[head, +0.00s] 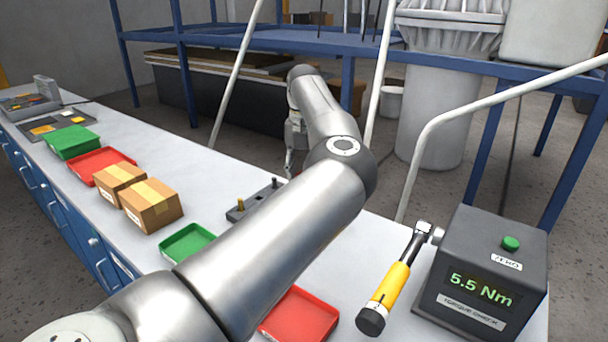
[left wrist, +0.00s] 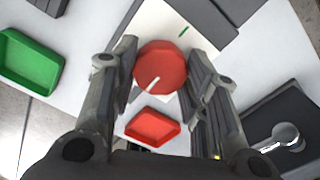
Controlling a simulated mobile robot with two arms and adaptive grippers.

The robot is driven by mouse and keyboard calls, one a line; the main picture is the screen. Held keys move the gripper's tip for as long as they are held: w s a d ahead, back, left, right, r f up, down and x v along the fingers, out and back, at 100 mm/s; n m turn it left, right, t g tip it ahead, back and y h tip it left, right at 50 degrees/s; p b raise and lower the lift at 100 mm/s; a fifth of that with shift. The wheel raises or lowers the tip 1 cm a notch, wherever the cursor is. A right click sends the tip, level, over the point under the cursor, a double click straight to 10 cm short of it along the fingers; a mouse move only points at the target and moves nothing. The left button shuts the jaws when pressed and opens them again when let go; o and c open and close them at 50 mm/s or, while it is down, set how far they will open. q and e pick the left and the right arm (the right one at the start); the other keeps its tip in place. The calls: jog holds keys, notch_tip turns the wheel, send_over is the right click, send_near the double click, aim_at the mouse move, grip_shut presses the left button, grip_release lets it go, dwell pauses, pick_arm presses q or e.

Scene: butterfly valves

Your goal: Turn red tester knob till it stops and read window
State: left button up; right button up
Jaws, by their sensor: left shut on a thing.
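The round red knob (left wrist: 160,62) shows in the left wrist view, with a white line pointing to its lower left edge. It sits over a white plate (left wrist: 205,25) bearing a short green mark to the knob's upper right. My left gripper (left wrist: 164,76) is shut on the knob, one finger on each side. In the head view my left gripper (head: 290,158) is mostly hidden behind my arm, and the knob is hidden there. I see no readout window beside the knob. My right gripper is in neither view.
A dark torque checker (head: 490,262) reading 5.5 Nm stands at right, with a yellow-handled wrench (head: 396,282) at its side. A red tray (head: 300,318), a green tray (head: 187,243) and cardboard boxes (head: 152,205) sit on the bench. A pale rail (head: 480,105) crosses behind.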

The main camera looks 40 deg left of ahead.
pick_arm(q)
jog(key=shift+r, duration=0.2)
jog(key=o, duration=1)
jog(key=shift+f, duration=0.1)
notch_tip(320, 180, up, 12)
dwell(0.6)
